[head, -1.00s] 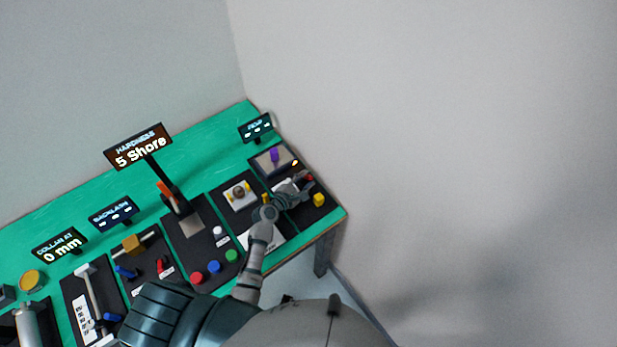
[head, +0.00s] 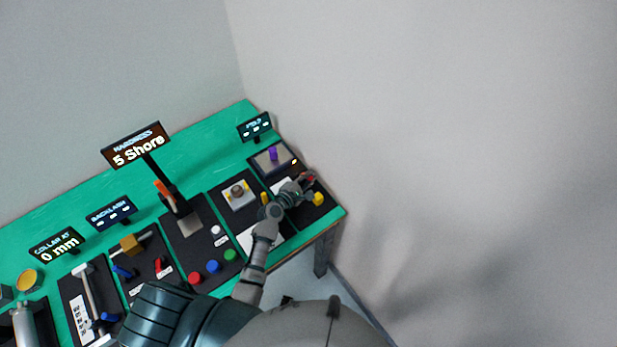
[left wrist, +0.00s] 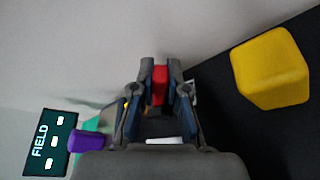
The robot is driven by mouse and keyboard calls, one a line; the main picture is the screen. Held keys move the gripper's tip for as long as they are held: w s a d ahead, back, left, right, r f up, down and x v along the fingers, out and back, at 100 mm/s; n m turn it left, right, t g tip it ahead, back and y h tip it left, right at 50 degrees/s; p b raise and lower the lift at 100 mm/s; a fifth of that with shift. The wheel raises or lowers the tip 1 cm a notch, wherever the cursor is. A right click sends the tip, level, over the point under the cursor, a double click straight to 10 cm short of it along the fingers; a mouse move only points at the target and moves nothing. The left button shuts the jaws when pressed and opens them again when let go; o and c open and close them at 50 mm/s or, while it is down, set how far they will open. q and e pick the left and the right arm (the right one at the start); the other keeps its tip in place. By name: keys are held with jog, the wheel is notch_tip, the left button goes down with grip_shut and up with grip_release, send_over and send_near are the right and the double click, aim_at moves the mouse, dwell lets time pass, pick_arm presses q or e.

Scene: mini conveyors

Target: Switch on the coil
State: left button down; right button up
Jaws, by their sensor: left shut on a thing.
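My left gripper (head: 305,181) is over the rightmost black panel, under the small dark display. In the left wrist view its fingers (left wrist: 160,88) are shut on a red part (left wrist: 160,84), with one finger on each side. The red part also shows as a small spot in the head view (head: 311,177), partly hidden by the gripper. The display reads FIELD with dashes (left wrist: 46,143); it stands at the back of that panel in the head view (head: 254,127). My right gripper is not in view.
A yellow block (head: 318,198) sits close to the gripper on the right, large in the left wrist view (left wrist: 270,70). A purple piece (head: 273,154) is on the plate behind. Other panels with buttons and levers line the green table (head: 190,172) leftward. A wall stands close behind.

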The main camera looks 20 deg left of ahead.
pick_arm(q)
jog(key=shift+d+f, duration=0.1)
jog(key=c, duration=1.2)
grip_release()
jog(key=shift+o, duration=0.2)
jog(key=v, duration=1.2)
jog(key=shift+f, duration=0.15)
